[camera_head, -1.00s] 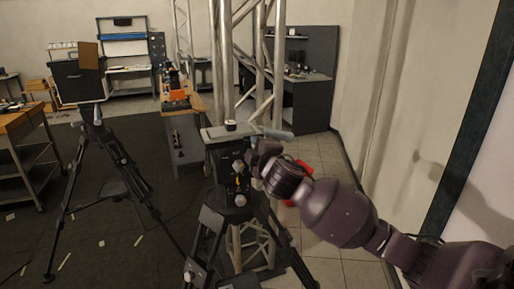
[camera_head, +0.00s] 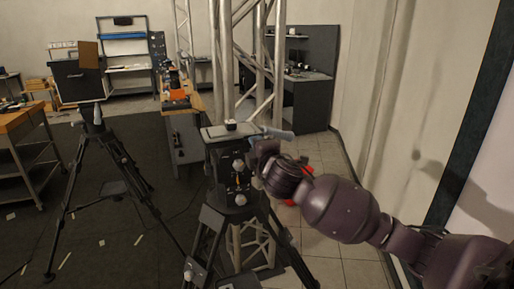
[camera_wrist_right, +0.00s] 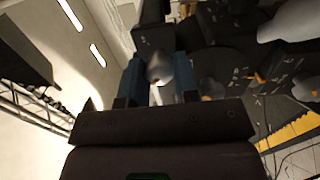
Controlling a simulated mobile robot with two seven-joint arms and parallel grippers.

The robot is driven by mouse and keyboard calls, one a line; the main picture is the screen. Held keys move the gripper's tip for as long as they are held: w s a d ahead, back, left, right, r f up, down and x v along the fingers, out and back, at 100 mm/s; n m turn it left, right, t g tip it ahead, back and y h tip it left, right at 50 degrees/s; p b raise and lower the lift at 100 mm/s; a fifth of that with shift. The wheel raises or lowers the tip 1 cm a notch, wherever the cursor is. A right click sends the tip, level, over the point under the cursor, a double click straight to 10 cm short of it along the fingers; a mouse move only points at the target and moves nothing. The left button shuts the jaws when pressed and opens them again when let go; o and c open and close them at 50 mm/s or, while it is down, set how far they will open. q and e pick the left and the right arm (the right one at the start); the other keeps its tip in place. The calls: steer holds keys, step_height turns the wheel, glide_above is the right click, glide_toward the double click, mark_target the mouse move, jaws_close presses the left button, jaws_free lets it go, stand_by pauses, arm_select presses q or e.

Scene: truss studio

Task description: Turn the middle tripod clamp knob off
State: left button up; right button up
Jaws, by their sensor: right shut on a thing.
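The tripod's black head (camera_head: 226,163) stands near the middle of the head view, with a flat plate on top. Small pale knobs show on its near face, one above another: an upper knob (camera_head: 238,164) and a lower knob (camera_head: 240,199). My right gripper (camera_head: 257,157) is at the right side of the head. In the right wrist view, my right gripper (camera_wrist_right: 158,82) has its blue fingers on either side of a pale rounded knob (camera_wrist_right: 158,67) and is shut on it. I cannot tell which knob this is. My left gripper is not in view.
A second tripod (camera_head: 98,130) carrying a dark box stands at left. A metal truss (camera_head: 226,70) rises behind the middle tripod. A wooden-topped bench (camera_head: 184,125) is behind it to the left.

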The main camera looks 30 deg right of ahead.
steer(key=o, duration=0.9)
steer(key=b+v, duration=0.1)
steer(key=v, duration=0.9)
steer(key=shift+s+b, duration=0.35)
steer(key=shift+s, duration=0.05)
